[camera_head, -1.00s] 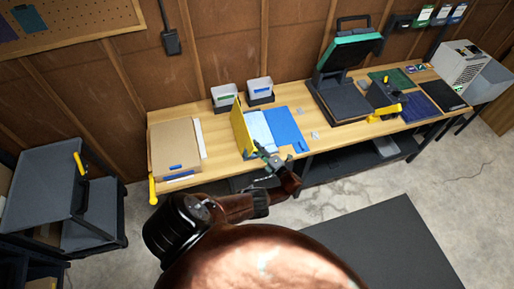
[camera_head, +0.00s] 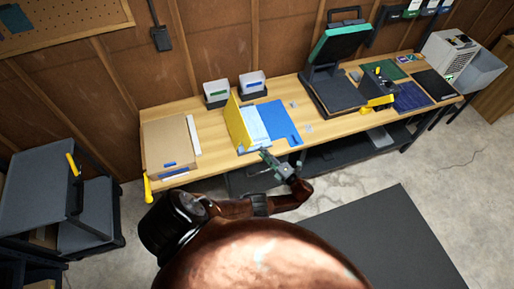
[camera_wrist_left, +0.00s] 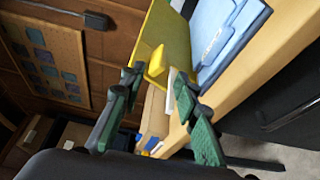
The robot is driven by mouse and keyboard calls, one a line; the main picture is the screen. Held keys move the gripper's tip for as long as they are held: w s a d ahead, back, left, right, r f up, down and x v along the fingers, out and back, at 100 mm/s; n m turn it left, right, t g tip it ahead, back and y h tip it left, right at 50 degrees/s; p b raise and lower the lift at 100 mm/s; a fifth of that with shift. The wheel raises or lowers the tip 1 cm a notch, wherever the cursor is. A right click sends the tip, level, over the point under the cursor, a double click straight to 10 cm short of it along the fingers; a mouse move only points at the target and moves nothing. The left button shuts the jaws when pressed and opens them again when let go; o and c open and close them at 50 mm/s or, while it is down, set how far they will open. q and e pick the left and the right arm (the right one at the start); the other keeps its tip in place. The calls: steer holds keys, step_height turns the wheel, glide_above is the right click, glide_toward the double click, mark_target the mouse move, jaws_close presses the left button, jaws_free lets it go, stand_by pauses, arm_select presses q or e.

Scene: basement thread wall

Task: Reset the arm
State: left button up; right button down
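My left arm in dark copper comes in from the bottom left of the head view. My left gripper (camera_head: 266,156) is over or just off the workbench's front edge, close to a yellow upright panel and blue sheets. In the left wrist view its two green-padded fingers (camera_wrist_left: 158,82) are spread apart, with nothing held between them. The yellow panel (camera_head: 238,124) lies beyond the fingers and also shows in the wrist view (camera_wrist_left: 168,32). The blue folder (camera_head: 281,122) lies beside it. My right gripper does not show.
A grey cart (camera_head: 36,190) stands at the left. A dark mat (camera_head: 390,240) lies on open floor.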

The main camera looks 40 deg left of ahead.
arm_select(q)
steer(key=shift+s+d, duration=0.2)
steer(key=shift+d, duration=0.85)
